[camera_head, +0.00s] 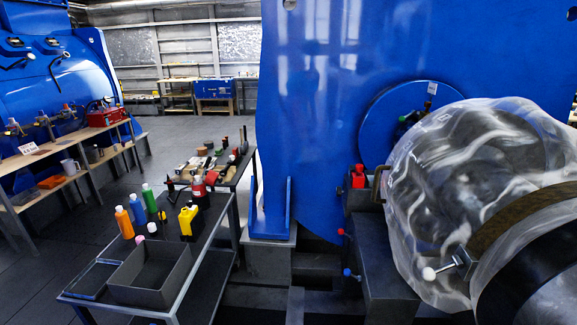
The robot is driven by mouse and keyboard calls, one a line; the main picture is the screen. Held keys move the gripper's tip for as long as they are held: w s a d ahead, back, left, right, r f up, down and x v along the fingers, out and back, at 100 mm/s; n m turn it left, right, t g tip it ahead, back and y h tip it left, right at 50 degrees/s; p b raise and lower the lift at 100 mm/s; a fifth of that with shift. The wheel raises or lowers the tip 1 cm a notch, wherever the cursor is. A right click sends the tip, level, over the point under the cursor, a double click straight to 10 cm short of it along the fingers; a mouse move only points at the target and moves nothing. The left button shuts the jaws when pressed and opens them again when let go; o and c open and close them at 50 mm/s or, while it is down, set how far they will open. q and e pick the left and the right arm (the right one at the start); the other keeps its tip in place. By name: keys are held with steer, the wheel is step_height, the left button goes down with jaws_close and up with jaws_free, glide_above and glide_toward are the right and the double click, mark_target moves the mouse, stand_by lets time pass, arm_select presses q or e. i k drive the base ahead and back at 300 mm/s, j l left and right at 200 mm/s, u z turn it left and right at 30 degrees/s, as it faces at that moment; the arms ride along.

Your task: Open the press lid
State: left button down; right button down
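A large clear domed cover (470,170) fills the right side of the view, in front of a tall blue machine (330,100). A tan bracket-like handle (379,184) shows at its left edge. A brown band (515,220) runs around its right part, and a white-knobbed lever (447,268) sits low on it. The cover appears to be down over something dark, which is blurred through it. A round blue plate (385,105) is on the machine's face behind the cover. I cannot tell for certain which of these is the press lid. Neither of my grippers is in view.
A cart with a grey bin (150,275), bottles and a yellow can (188,222) stands at the left front. A tool-covered table (228,175) is behind it. A shelf bench (45,165) is at far left. Open floor (100,225) lies between them.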

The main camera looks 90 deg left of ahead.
mark_target(212, 177)
steer(key=k+j, duration=0.1)
steer(key=j, duration=2.5)
steer(key=j+u, duration=0.4)
steer(key=i+j+u, duration=0.15)
steer(key=j+u, duration=0.25)
steer(key=i+j+u, duration=0.1)
steer(key=u, duration=0.3)
steer(key=j, duration=0.15)
